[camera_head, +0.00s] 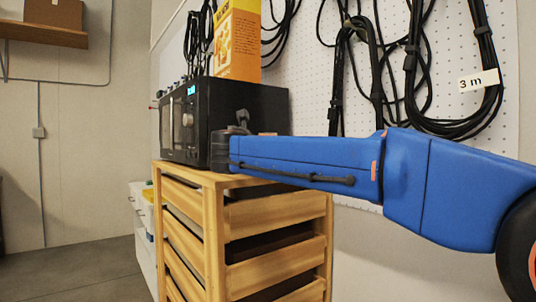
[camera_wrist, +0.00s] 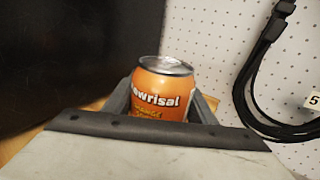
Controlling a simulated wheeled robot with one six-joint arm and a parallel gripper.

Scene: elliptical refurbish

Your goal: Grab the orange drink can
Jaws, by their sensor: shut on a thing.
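The orange drink can (camera_wrist: 160,92) stands between the two fingers of my gripper (camera_wrist: 160,105) in the wrist view. Its silver top faces up and its label reads partly "ewrisal". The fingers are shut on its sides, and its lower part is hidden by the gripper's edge. In the head view my gripper (camera_head: 228,146) is at the end of my blue arm, over the top of the wooden drawer unit and in front of the black microwave. The can cannot be made out in the head view.
The black microwave (camera_head: 240,105) stands on the wooden drawer unit (camera_head: 268,215), close behind my gripper. An orange and yellow box (camera_head: 237,45) stands on the microwave. Black cables (camera_head: 412,70) hang on the white pegboard (camera_head: 310,60). Floor at left (camera_head: 80,270) is clear.

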